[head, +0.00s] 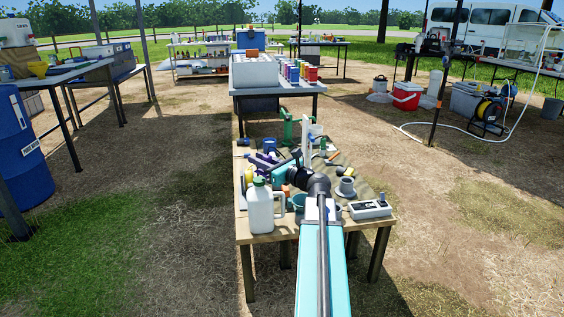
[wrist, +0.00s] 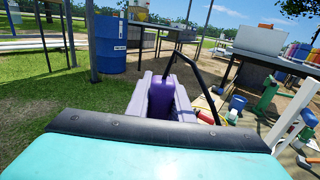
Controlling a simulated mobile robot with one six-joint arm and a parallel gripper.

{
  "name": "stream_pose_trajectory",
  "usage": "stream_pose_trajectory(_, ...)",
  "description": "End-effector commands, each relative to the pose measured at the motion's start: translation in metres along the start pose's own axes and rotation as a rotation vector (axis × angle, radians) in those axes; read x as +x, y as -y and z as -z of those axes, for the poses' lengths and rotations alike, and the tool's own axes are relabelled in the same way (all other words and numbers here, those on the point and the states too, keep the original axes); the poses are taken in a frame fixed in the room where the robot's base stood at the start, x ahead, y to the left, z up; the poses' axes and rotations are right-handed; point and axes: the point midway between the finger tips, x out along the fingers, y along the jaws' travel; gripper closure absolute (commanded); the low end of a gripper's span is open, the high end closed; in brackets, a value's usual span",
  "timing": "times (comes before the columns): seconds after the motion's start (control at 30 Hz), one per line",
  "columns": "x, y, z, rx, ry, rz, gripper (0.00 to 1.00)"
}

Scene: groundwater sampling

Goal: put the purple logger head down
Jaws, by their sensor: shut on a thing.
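The purple logger head (wrist: 161,98) is between the pale fingers of my gripper (wrist: 164,84) in the wrist view. The gripper is shut on it. In the head view my gripper (head: 279,164) is over the left side of the wooden work table (head: 262,238), and purple (head: 264,158) shows there. My arm covers part of this area. I cannot tell whether the logger head touches the table or hangs just above it.
A white jug with a green cap (head: 260,208) stands at the table's near left. A grey meter box (head: 370,209) sits at the near right. A blue mug (head: 270,145), a green pump-like stand (wrist: 268,95) and several small tools crowd the table's back.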

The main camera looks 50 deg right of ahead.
Motion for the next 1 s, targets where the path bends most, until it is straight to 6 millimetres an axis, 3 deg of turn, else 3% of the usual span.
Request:
stream_pose_trajectory(0.07, 0.007, -0.022, -0.003, 0.000, -0.008, -0.049, 1.00)
stream_pose_trajectory(0.37, 0.033, -0.103, 0.025, -0.001, -0.023, -0.238, 1.00)
stream_pose_trajectory(0.6, 0.048, -0.199, 0.051, -0.003, -0.029, -0.458, 1.00)
stream_pose_trajectory(0.8, 0.048, -0.282, 0.071, -0.002, -0.022, -0.656, 1.00)
stream_pose_trajectory(1.0, 0.037, -0.350, 0.085, -0.001, -0.010, -0.823, 1.00)
